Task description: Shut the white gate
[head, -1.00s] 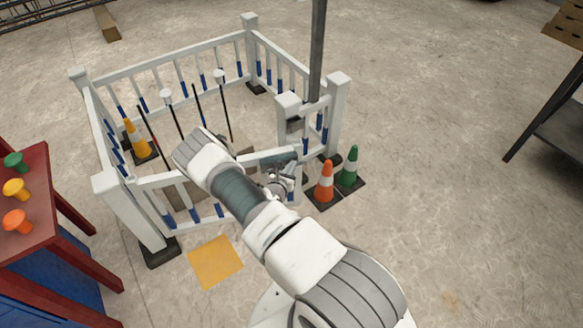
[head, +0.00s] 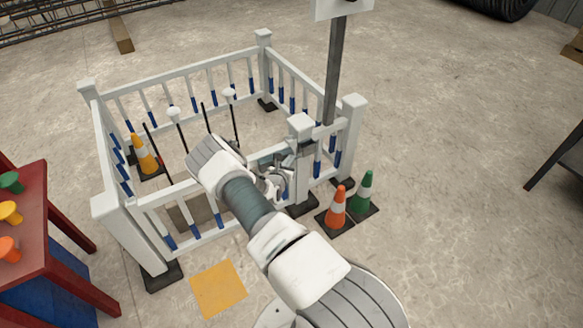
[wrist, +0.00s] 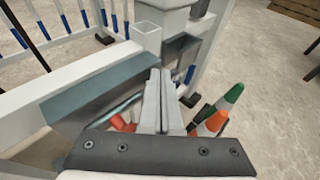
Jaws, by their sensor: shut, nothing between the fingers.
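The white gate (head: 165,194) is the front panel of a small white fenced pen, with blue-tipped bars. My arm crosses its middle and hides part of it. Its right end stands close to the white latch post (head: 301,160), roughly in line with the front side; whether a small gap remains I cannot tell. In the wrist view the gate's top rail (wrist: 65,78) carries a grey plate (wrist: 95,92), with the post (wrist: 155,25) and a grey bracket (wrist: 182,50) just beyond. My gripper (head: 278,178) is shut and empty at the gate's right end; its fingers (wrist: 160,85) point toward the post.
An orange cone (head: 337,208) and a green cone (head: 364,192) stand right of the post. A red table (head: 28,225) with coloured knobs is at the left. A yellow floor square (head: 218,288) lies in front. A sign pole (head: 334,75) rises behind the post.

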